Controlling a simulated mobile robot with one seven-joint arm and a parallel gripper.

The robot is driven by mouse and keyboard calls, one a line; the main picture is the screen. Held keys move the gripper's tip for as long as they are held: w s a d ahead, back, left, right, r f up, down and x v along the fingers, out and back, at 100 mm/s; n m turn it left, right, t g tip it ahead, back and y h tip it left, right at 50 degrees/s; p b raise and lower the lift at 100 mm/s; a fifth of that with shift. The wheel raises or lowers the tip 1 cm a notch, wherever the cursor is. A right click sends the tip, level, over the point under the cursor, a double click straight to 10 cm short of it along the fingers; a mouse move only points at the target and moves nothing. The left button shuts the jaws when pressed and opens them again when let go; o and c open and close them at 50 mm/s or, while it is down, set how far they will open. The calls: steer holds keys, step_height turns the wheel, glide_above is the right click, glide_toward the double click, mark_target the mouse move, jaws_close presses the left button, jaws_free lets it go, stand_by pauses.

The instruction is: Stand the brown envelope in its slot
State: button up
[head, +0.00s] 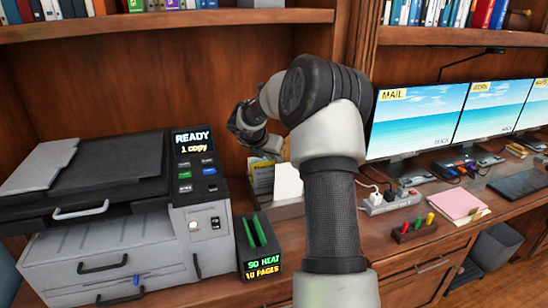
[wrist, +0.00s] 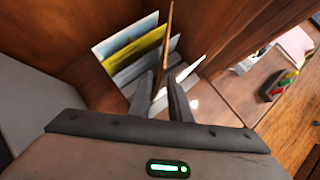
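The brown envelope (wrist: 168,38) shows edge-on in the wrist view as a tall thin strip, upright and slightly tilted. My gripper (wrist: 162,76) has one finger on each side of its near part. A narrow gap shows between the fingers, so they look slightly open around it. The file holder (head: 287,211) stands on the desk right of the printer, with yellow and white papers upright in it. My gripper is above and behind this holder in the head view, mostly hidden by my arm. The envelope's lower edge is hidden, so I cannot tell whether it touches the holder's floor.
The printer (head: 110,215) fills the left side. A small black box with green cards (head: 258,245) stands before the holder. A power strip (head: 390,201), monitors (head: 415,112) and a pen block (head: 413,230) are to the right.

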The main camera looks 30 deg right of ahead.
steer(key=shift+s+f, duration=0.15)
steer(key=shift+f, duration=0.05)
steer(key=p+v, duration=0.1)
steer(key=v, duration=1.2)
steer(key=shift+w+d+r+p, duration=0.3)
steer(key=shift+w+d+r, duration=0.05)
